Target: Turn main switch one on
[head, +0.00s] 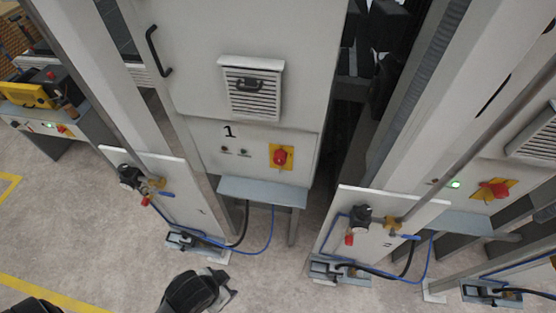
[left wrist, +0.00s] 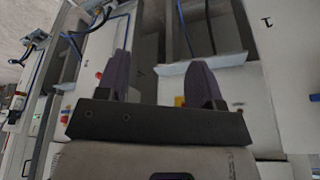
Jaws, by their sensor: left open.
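Main switch one, a red rotary knob on a yellow plate (head: 281,157), is on the front of the grey cabinet marked "1" (head: 187,70) in the head view. Two small dark round fittings (head: 235,151) sit left of it, with no green glow. In the left wrist view my left gripper (left wrist: 160,58) has its two dark fingers spread apart, with nothing between them. A small yellow patch (left wrist: 179,101) shows behind the fingers, partly hidden; I cannot tell if it is the switch plate. A black part of my arm shows at the bottom of the head view, apart from the switch. My right gripper cannot be identified.
A grey ledge (head: 262,192) juts out below the switch. Valve panels with blue hoses stand at lower left (head: 170,200) and lower right (head: 372,230). A second red switch (head: 493,190) with a lit green lamp (head: 454,184) is at right. Floor is clear at lower left.

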